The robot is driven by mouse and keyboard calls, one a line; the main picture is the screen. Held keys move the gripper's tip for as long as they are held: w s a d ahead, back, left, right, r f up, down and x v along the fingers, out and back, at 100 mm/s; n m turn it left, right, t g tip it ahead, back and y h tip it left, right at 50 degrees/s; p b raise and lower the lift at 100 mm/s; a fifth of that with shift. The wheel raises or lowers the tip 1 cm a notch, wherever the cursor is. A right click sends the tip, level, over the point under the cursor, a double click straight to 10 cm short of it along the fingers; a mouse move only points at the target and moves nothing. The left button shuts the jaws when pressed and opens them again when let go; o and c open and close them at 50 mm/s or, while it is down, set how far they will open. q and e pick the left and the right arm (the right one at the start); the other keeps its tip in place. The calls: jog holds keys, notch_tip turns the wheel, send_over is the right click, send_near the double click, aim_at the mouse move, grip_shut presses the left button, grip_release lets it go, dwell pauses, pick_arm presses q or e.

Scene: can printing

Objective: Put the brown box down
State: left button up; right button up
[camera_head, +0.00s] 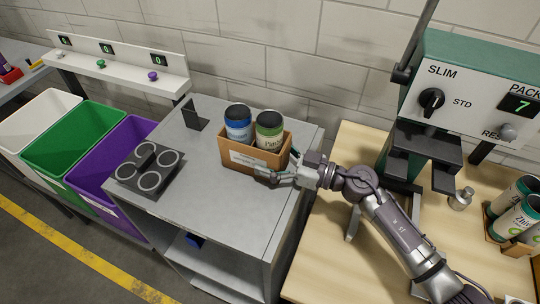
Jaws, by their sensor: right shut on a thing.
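The brown box (243,157) is at the back right part of the grey table (200,215). It holds a blue can (239,124) and a green-and-cream can (269,131), both upright. A white label is on its front. My right gripper (283,172) is shut on the box at its right end, with a finger along the front face. I cannot tell whether the box's bottom touches the table. My left gripper is not in view.
A dark tray with round holders (148,169) lies at the grey table's left. A black bracket (192,114) stands behind it. White, green and purple bins (75,135) are further left. A green-and-grey machine (470,95) and another box of cans (510,243) are on the wooden table.

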jog(key=shift+f, duration=0.2)
jog(key=o, duration=1.1)
jog(key=shift+r, duration=0.15)
jog(key=b+v, duration=0.2)
jog(key=v, duration=1)
jog(key=shift+b, duration=0.4)
jog(key=shift+s, duration=0.1)
